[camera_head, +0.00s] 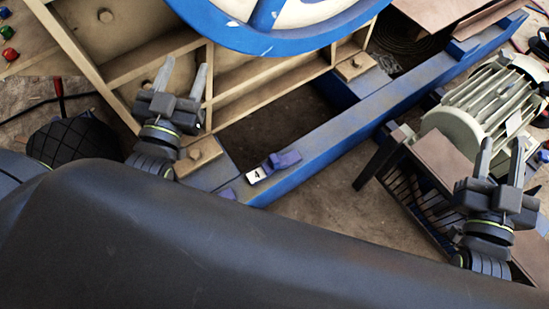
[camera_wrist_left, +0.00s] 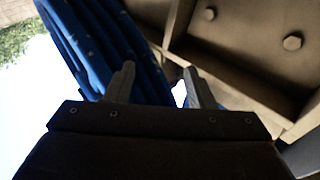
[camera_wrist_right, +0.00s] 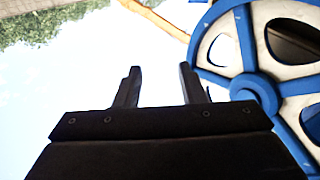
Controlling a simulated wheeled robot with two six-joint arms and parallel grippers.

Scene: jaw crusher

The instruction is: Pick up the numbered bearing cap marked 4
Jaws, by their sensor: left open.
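The bearing cap marked 4 (camera_head: 272,165) is a small blue piece with a white tag bearing a "4". It lies on the blue frame beam (camera_head: 320,142) in the middle of the head view. My left gripper (camera_head: 182,78) is open and empty, up and to the left of the cap, in front of the cream crusher body. Its fingers (camera_wrist_left: 160,85) also show empty in the left wrist view. My right gripper (camera_head: 500,158) is open and empty at the right, far from the cap, beside the motor. The right wrist view shows its fingers (camera_wrist_right: 160,86) apart against sky.
A blue and white flywheel (camera_head: 280,25) stands at the top. The ribbed motor (camera_head: 490,95) and a brown guard (camera_head: 420,185) are at the right. A dark bag (camera_head: 75,142) lies at the left. An opening (camera_head: 280,125) lies behind the cap, between beam and crusher.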

